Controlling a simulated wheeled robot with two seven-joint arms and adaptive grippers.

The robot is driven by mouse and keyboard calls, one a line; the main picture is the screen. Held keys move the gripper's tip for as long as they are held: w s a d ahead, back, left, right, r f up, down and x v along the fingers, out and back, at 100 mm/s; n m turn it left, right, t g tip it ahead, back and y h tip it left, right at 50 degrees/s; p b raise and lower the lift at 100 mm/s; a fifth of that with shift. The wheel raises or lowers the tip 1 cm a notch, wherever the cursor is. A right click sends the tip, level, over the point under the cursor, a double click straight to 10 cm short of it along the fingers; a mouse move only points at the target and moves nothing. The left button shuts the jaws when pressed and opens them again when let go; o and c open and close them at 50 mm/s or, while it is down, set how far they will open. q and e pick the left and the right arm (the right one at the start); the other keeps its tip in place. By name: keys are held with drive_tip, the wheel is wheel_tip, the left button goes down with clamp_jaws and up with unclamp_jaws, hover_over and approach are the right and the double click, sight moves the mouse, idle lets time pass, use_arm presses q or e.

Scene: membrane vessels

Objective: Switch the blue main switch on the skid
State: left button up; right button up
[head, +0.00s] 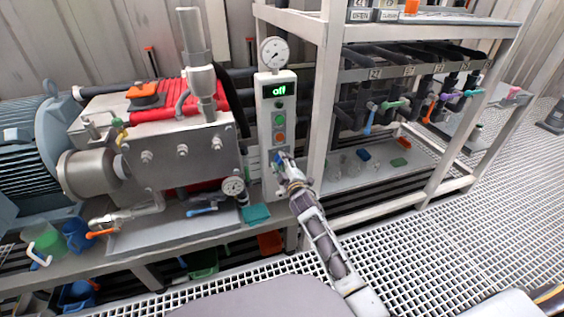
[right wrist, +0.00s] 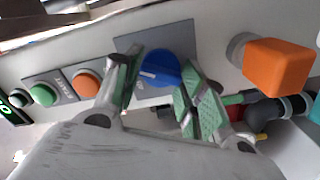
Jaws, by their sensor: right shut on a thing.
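The blue main switch (right wrist: 160,70) is a round knob with a pale mark on a dark grey plate, low on the white control panel (head: 268,180). My right gripper (right wrist: 159,78) is shut on the blue main switch, with a green-padded finger on each side of it. In the head view the right gripper (head: 283,160) reaches the lower part of the panel and largely hides the knob. The display (head: 279,90) at the panel's top reads "off" in green. My left gripper is not in view.
Green and orange buttons (head: 279,136) sit above the switch on the panel. An orange block (right wrist: 278,66) on a grey stem stands close to the switch in the wrist view. A rack post (head: 322,110) rises just right of the panel. Grating floor (head: 440,240) is clear at right.

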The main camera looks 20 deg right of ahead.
drive_tip(key=shift+f, duration=0.1)
idle(0.3)
drive_tip(key=o, duration=1)
drive_tip(key=shift+o, duration=0.2)
drive_tip(key=shift+s, duration=0.2)
drive_tip(key=s, duration=1.1)
drive_tip(key=shift+s+d, duration=0.2)
drive_tip(key=shift+s, duration=0.15)
drive_tip(key=shift+m, duration=0.3)
